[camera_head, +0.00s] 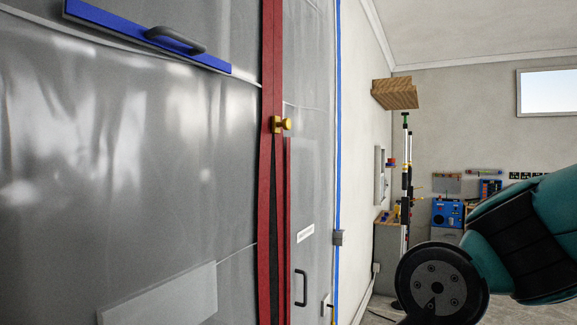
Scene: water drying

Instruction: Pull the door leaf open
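A wall of grey, glossy, sheet-like panels fills the left and middle of the view. The narrower panel (308,150) right of the red strips carries a black handle (301,288) low down and a small white label (305,234). I cannot tell for sure which panel is the door leaf. Red vertical strips (266,200) run down the middle, with a dark narrow gap (275,240) between them that widens downward. A brass knob (281,125) sits across the strips near the top. My teal and black arm shows at the lower right; its gripper is out of view.
A blue bar with a grey handle (176,40) crosses the upper left. A blue vertical strip (338,120) edges the panels. Beyond are a wooden block shelf (395,94), a tall pole (405,170), a blue box (447,213) and a window (547,92).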

